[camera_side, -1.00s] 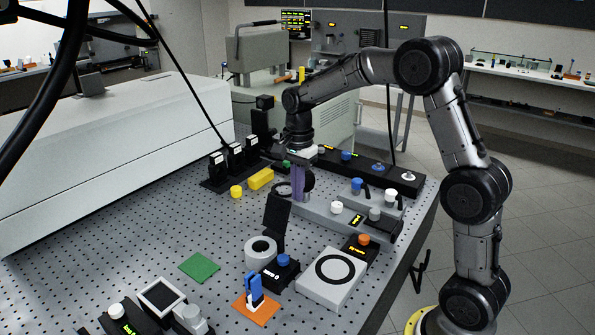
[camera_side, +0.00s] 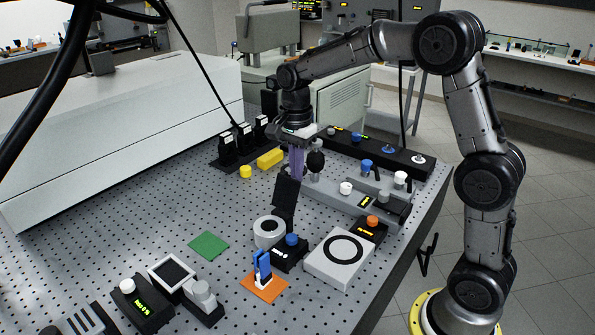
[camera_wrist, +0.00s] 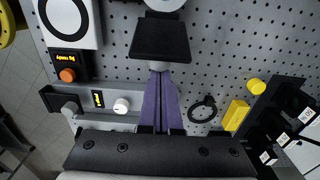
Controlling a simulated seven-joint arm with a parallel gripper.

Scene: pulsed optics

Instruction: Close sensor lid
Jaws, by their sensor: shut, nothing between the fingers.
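The lid is a dark flat flap (camera_side: 286,191), standing open and tilted up behind a round white sensor body (camera_side: 267,232) in the side view. In the wrist view the flap (camera_wrist: 160,38) is in front of the fingertips, and only an edge of the white body (camera_wrist: 163,4) shows beyond it. My gripper (camera_side: 296,177) has purple fingers pointing down, close to the flap's upper part on its back side. Its fingers are together and empty in the wrist view (camera_wrist: 161,68). I cannot tell whether they touch the flap.
A black box with a blue knob (camera_side: 291,251) stands beside the sensor body. A white plate with a black ring (camera_side: 340,258) is to its right. A grey rail with knobs (camera_side: 350,200) lies behind right. A yellow block (camera_side: 270,158) is behind left. The perforated table left of the sensor is mostly clear.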

